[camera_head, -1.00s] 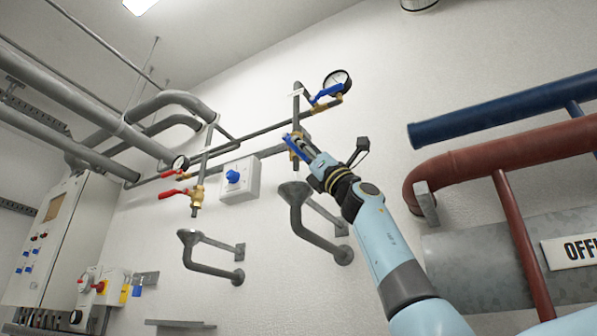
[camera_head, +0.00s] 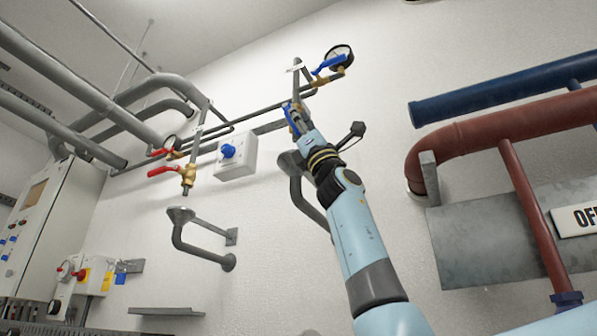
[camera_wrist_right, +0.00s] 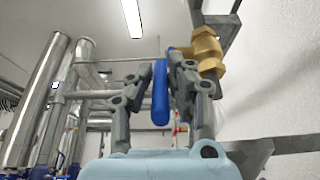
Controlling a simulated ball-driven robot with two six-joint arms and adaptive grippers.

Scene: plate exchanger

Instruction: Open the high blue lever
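Two blue levers show in the head view. The higher blue lever (camera_head: 328,65) sits on a brass valve just below a round gauge and slants up to the right. The lower blue lever (camera_head: 290,113) is on the vertical pipe and is partly hidden by my right gripper (camera_head: 299,121). My left gripper is not in view.
Left of the right gripper are a blue-knobbed white box (camera_head: 237,157) and a red lever (camera_head: 164,171) on a brass valve. Grey brackets (camera_head: 200,240) stick out below. A red pipe (camera_head: 500,130) and a blue pipe (camera_head: 500,105) run at right.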

